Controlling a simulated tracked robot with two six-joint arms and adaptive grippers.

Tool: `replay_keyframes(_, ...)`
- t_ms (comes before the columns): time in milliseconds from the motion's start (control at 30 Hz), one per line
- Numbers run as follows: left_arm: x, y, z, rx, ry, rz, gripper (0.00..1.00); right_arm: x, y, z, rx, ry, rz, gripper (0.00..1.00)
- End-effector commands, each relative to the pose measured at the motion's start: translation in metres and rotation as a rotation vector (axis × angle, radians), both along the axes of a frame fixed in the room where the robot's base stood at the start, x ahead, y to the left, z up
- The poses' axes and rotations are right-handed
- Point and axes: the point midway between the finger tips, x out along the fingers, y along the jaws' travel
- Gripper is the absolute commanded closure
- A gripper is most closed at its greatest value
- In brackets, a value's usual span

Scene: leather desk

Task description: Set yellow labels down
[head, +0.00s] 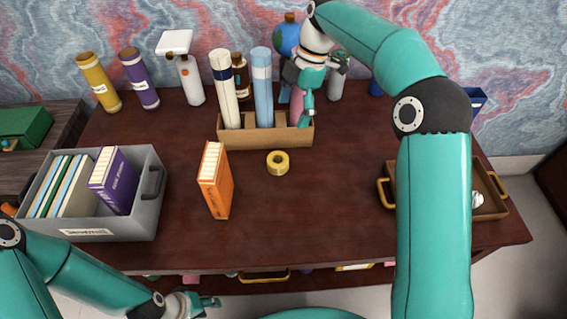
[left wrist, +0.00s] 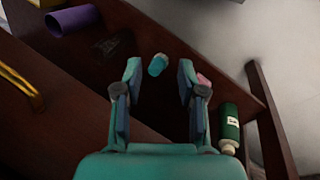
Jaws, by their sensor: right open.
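A small yellow roll, which looks like the yellow labels (head: 278,162), lies on the dark desk in front of the brown holder box, right of the orange book. No gripper touches it. My right gripper (head: 307,100) is open at the right end of the holder box, beyond the roll, beside a pink roll (head: 297,107); it partly hides the globe. My left gripper (head: 206,303) is low in front of the desk's front edge. The left wrist view shows it open and empty (left wrist: 159,78), above a dark lower space with a teal-capped item (left wrist: 158,65).
The brown holder box (head: 225,138) carries upright rolls. An orange book (head: 215,182) stands left of centre, and a grey bin (head: 150,205) of books is at left. A tray (head: 490,210) is at right, partly behind my arm. The desk's front middle is clear.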

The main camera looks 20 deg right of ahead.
Motion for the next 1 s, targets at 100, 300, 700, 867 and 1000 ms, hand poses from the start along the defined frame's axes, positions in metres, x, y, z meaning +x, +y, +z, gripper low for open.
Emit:
replay_keyframes(100, 0.0, 0.0, -0.004, 0.0, 0.0, 0.0, 0.6, -0.001, 0.005, -0.018, 0.0, 0.003, 0.004, 0.13)
replay_keyframes(300, 0.0, 0.0, -0.006, 0.0, 0.0, 0.0, 0.6, -0.003, 0.017, -0.059, -0.001, 0.005, 0.004, 0.13)
replay_keyframes(700, 0.0, 0.0, -0.004, 0.0, 0.0, 0.0, 0.6, -0.003, 0.03, -0.107, -0.001, 0.001, 0.001, 0.13)
replay_keyframes(867, 0.0, 0.0, 0.001, 0.0, 0.0, 0.0, 0.6, -0.003, 0.033, -0.12, -0.002, 0.004, 0.002, 0.13)
replay_keyframes(1000, 0.0, 0.0, 0.006, 0.0, 0.0, 0.0, 0.6, -0.003, 0.037, -0.14, -0.002, 0.005, 0.004, 0.13)
